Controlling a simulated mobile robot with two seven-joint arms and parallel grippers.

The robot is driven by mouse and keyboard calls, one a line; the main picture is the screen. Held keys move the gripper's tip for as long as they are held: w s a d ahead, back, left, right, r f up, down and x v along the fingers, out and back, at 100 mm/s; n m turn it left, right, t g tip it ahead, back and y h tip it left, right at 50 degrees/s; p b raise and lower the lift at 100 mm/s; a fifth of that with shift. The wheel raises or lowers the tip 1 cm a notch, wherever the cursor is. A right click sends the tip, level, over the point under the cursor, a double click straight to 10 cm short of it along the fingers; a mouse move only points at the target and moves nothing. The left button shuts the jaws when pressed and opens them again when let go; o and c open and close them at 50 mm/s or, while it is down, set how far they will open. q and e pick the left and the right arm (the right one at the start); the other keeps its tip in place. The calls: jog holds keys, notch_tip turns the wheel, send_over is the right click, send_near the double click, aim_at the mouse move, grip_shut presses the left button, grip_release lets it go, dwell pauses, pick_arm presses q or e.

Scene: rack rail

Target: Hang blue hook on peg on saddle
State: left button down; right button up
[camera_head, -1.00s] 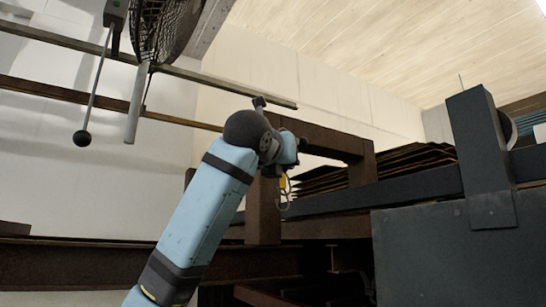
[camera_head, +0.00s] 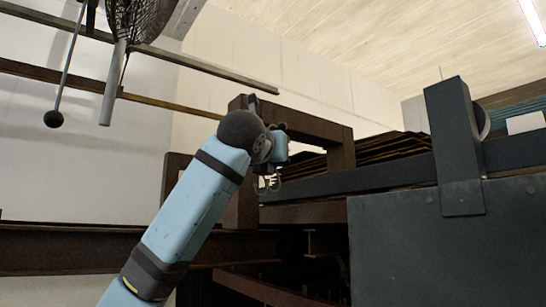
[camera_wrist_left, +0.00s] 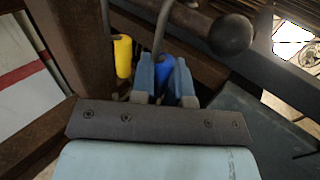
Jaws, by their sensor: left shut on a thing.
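My left gripper (camera_wrist_left: 164,82) has light blue fingers shut on a blue hook (camera_wrist_left: 164,70). The hook's grey metal rod runs up from its blue grip between the fingers. A yellow hook (camera_wrist_left: 122,56) hangs just left of the gripper in the wrist view, apart from the fingers. In the head view the gripper (camera_head: 271,172) is small and partly behind my own wrist, beside the brown frame, with thin curved wire showing below it. I cannot tell which part is the saddle or its peg. My right gripper is not in view.
A brown steel frame (camera_head: 300,122) stands by the gripper. A dark grey beam (camera_head: 375,180) and a grey box (camera_head: 405,250) lie to the right. A dark round knob (camera_wrist_left: 231,34) sits close to the gripper. A fan (camera_head: 140,18) hangs at upper left.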

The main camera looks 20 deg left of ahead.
pick_arm(q)
jog(key=shift+f, duration=0.3)
jog(key=c, duration=1)
grip_release()
jog(key=shift+c, duration=0.2)
jog(key=shift+s, duration=0.15)
jog(key=s+b, duration=0.4)
jog(key=s, duration=0.9)
jog(key=shift+s+a+b, duration=0.2)
jog(key=shift+s+b, duration=0.1)
jog(key=shift+b, duration=0.05)
jog(key=shift+f, duration=0.1)
